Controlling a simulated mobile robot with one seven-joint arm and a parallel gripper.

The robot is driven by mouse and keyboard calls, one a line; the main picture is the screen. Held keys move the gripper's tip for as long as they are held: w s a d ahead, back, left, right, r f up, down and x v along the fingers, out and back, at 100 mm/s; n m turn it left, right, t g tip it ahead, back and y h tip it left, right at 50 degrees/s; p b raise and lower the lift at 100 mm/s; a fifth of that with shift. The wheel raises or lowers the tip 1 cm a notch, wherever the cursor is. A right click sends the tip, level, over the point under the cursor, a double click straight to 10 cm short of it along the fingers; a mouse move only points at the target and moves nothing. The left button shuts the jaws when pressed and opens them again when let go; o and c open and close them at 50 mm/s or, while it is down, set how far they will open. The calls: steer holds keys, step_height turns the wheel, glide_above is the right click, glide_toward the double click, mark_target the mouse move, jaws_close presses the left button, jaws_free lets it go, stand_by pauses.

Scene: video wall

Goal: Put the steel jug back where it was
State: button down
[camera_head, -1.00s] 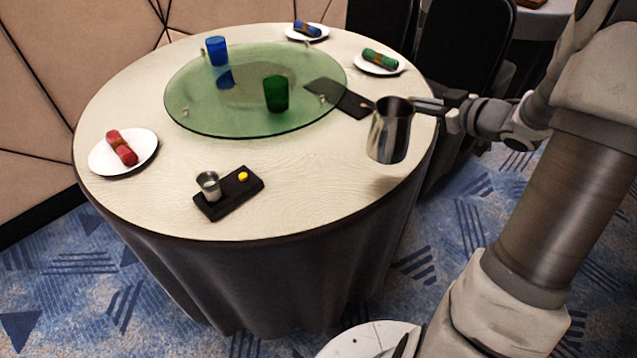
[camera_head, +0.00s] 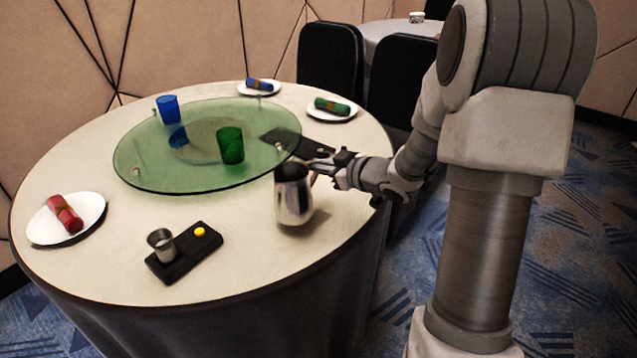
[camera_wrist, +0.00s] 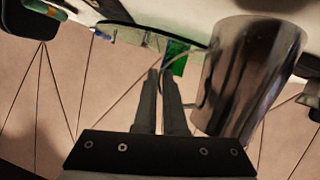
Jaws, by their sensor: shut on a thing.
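The steel jug (camera_head: 294,198) is upright at the right part of the round table (camera_head: 235,262), in front of the glass turntable. My gripper (camera_head: 322,166) is shut on its handle, on the jug's right side. The jug's base is at or just above the cloth; I cannot tell if it touches. In the wrist view, the jug (camera_wrist: 252,78) stands to the right of my gripper (camera_wrist: 161,76), whose fingers are close together at the thin handle. A flat black mat (camera_head: 312,141) lies behind the jug, partly under the glass edge.
The green glass turntable (camera_head: 150,178) carries a blue cup (camera_head: 168,109) and a green cup (camera_head: 230,146). A black block (camera_head: 190,257) with a small steel cup (camera_head: 161,244) and yellow button (camera_head: 199,232) sits front-left. Plates with rolled napkins line the rim. Cloth between block and jug is clear.

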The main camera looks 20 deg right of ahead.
steer(key=shift+f+b, duration=0.8)
steer(key=shift+f, duration=1)
steer(key=shift+f, duration=0.1)
steer(key=c, duration=1)
jaws_free()
steer(key=p+v, duration=0.3)
steer(key=v, duration=0.9)
steer(key=shift+p, duration=0.35)
